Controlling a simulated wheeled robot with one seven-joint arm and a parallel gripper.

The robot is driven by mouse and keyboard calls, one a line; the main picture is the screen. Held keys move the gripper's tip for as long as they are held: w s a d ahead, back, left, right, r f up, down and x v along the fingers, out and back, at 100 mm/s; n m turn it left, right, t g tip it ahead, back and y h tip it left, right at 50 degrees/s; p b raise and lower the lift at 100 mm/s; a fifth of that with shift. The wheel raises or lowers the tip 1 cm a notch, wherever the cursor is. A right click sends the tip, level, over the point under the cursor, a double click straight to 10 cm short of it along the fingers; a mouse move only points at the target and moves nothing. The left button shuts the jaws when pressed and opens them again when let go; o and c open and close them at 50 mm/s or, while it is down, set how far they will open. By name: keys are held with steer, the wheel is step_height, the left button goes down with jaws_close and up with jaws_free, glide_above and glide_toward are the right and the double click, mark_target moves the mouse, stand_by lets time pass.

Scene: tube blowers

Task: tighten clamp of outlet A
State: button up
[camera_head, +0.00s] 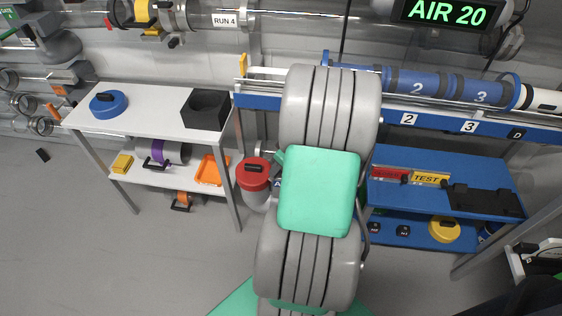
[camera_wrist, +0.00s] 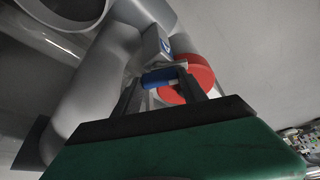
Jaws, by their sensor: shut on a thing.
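Outlet A is a grey pipe end with a red cap (camera_head: 254,174); a small part of its "A" label (camera_head: 277,183) shows beside my arm in the head view. The red cap also shows in the wrist view (camera_wrist: 197,74), behind the fingers, next to a grey pipe (camera_wrist: 95,85). My gripper (camera_wrist: 162,80) is shut on a short blue handle (camera_wrist: 156,76), which appears to belong to the outlet's clamp. The clamp band itself is mostly hidden. In the head view my arm covers the gripper and the handle.
A white table (camera_head: 140,122) with a blue lid and black block stands left. A blue shelf (camera_head: 400,195) with red and yellow boxes stands right. A blue tube (camera_head: 420,85) runs along the back rail. The floor (camera_head: 110,250) at front left is clear.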

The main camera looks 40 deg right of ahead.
steer(key=m+h+p, duration=0.1)
steer(key=m, duration=0.2)
steer(key=m+h+p, duration=0.1)
steer(key=m, duration=0.2)
steer(key=shift+a+r+g, duration=0.1)
steer(key=shift+a+g, duration=0.1)
steer(key=shift+g, duration=0.1)
steer(key=m+h+p, duration=0.1)
steer(key=m, duration=0.2)
steer(key=m+g+h, duration=0.1)
steer(key=m, duration=0.1)
steer(key=shift+w+m+p, duration=0.15)
steer(key=shift+m+p, duration=0.2)
steer(key=shift+m, duration=0.05)
steer(key=o, duration=1.4)
steer(key=shift+c, duration=0.2)
steer(key=p+v, duration=0.2)
steer(key=v, duration=0.5)
steer(key=shift+a+r, duration=0.25)
